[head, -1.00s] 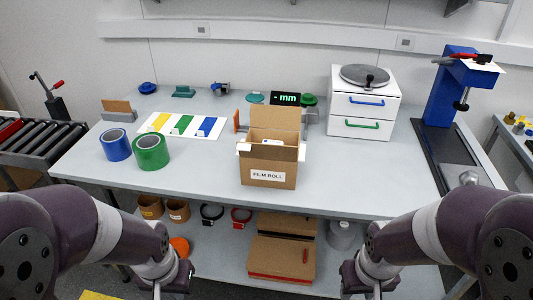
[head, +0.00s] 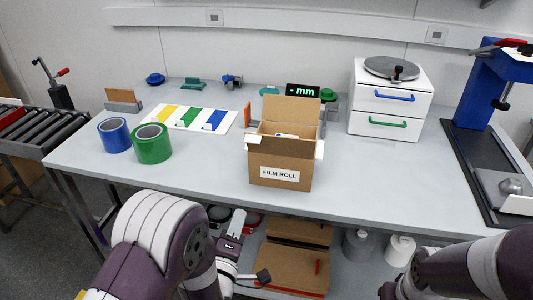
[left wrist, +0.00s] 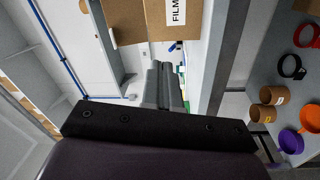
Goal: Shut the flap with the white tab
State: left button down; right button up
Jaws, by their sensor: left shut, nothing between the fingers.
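The brown cardboard box (head: 281,160), labelled FILM ROLL, stands on the bench with its top open. Its back flap (head: 291,108) stands upright. White patches show at the left (head: 253,139) and right (head: 320,149) of its top edge; I cannot tell which is the tab. Something pale lies inside. My left gripper (head: 238,220) is shut and empty, in front of the bench edge, lower and left of the box, not touching it. In the left wrist view its closed fingers (left wrist: 163,85) point toward the box (left wrist: 130,20). My right gripper's fingers are out of view.
Blue tape (head: 115,135) and green tape (head: 152,143) stand left of the box. A white drawer unit (head: 390,105) is behind right. A blue-column stand (head: 481,95) is far right. The bench front beside the box is clear. A carton (head: 290,262) lies on the shelf below.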

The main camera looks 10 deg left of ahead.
pick_arm(q)
notch_tip(320, 180, up, 5)
jog(key=n+t, duration=0.3)
jog(key=p+x, duration=0.2)
jog(key=x, duration=1.1)
jog(key=shift+r, duration=0.3)
jog(key=shift+w+p, duration=0.1)
jog(key=shift+p, duration=0.2)
